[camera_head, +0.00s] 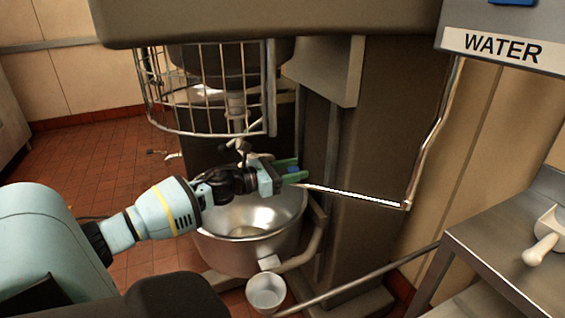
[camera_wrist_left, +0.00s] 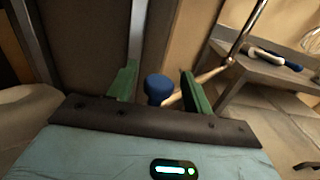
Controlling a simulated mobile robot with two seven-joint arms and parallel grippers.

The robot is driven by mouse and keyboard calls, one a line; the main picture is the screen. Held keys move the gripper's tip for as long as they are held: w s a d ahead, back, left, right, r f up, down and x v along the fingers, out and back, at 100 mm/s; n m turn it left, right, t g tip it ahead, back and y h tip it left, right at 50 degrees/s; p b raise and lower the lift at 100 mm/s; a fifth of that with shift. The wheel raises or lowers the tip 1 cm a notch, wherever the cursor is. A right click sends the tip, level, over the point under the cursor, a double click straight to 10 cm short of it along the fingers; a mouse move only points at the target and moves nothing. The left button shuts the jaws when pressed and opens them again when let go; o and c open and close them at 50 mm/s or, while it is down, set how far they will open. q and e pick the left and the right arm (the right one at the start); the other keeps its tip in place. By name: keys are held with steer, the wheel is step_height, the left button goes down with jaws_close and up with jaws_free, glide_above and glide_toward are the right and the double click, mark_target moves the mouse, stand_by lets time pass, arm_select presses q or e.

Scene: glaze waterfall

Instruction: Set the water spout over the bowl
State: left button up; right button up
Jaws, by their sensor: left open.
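The water spout (camera_head: 352,194) is a thin metal pipe. It drops from the WATER box, bends at an elbow, and runs left to the right rim area of the bowl. The big steel bowl (camera_head: 222,250) stands under the mixer. My left gripper (camera_head: 294,172) is at the spout's free end, above the bowl's right side. Its green fingers are open. A blue knob (camera_wrist_left: 158,88) sits between them, with a gap visible to the right finger. The spout also shows in the left wrist view (camera_wrist_left: 208,76). My right gripper is out of view.
The wire guard (camera_head: 205,95) hangs above the bowl, and the mixer column (camera_head: 375,130) stands behind the spout. A small metal cup (camera_head: 266,291) is in front of the bowl. A steel table (camera_head: 495,255) with a white scoop (camera_head: 545,240) is at right.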

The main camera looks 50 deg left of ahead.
arm_select(q)
steer(key=v, duration=0.7)
steer(key=shift+s, duration=0.25)
steer(key=shift+a, duration=0.1)
